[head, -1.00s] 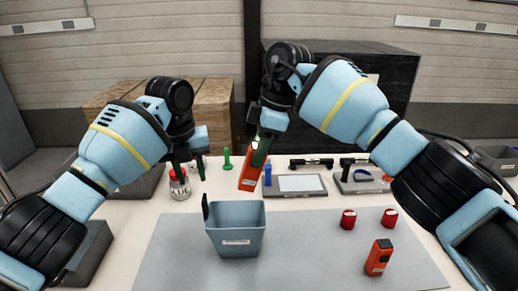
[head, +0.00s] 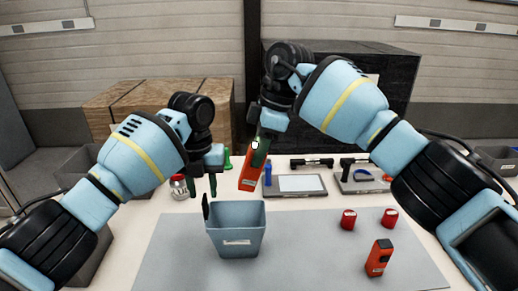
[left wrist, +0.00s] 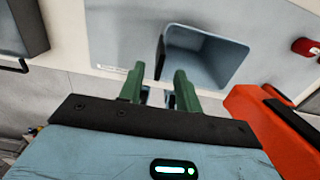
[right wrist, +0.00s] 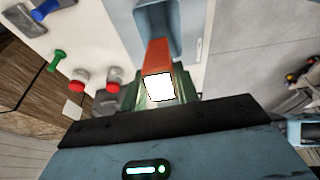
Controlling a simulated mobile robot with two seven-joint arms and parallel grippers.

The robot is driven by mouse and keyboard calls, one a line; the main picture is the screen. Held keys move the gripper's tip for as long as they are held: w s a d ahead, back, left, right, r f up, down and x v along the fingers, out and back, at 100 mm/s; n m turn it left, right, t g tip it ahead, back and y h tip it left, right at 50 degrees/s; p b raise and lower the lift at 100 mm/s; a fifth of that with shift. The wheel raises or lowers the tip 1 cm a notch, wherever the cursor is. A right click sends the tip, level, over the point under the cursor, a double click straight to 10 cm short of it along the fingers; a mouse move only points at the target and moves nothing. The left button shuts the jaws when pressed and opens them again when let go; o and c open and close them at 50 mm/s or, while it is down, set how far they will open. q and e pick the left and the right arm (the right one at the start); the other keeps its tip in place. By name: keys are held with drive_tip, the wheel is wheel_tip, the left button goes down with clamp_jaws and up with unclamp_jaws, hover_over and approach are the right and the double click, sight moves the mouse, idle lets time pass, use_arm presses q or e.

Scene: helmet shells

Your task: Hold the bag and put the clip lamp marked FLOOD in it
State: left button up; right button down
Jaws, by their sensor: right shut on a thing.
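The blue-grey open-topped bag (head: 236,243) stands upright on the grey mat, with a dark tab at its left rim and a white label whose text I cannot read. My right gripper (head: 259,158) is shut on an orange clip lamp (head: 248,183), held tilted above and behind the bag's right side. Its white face shows in the right wrist view (right wrist: 158,88); I cannot read its marking. My left gripper (head: 204,190) is open and empty, fingers pointing down just above the dark tab (left wrist: 160,57), apart from it. A second orange lamp (head: 379,257) stands on the mat at right.
Two red cans (head: 348,220) stand on the mat (head: 300,255) at right. Behind are a red-lidded jar (head: 179,188), a green piece (head: 227,160), a blue piece (head: 268,175), a grey tablet-like panel (head: 297,184) and a tray with tools (head: 365,180). The mat's front right of the bag is clear.

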sight(207, 211)
use_arm(q)
drive_tip(key=shift+f, duration=3.75)
clamp_jaws()
use_arm(e)
drive_tip(key=shift+a, duration=1.7)
use_arm(q)
drive_tip(key=shift+d, duration=0.1)
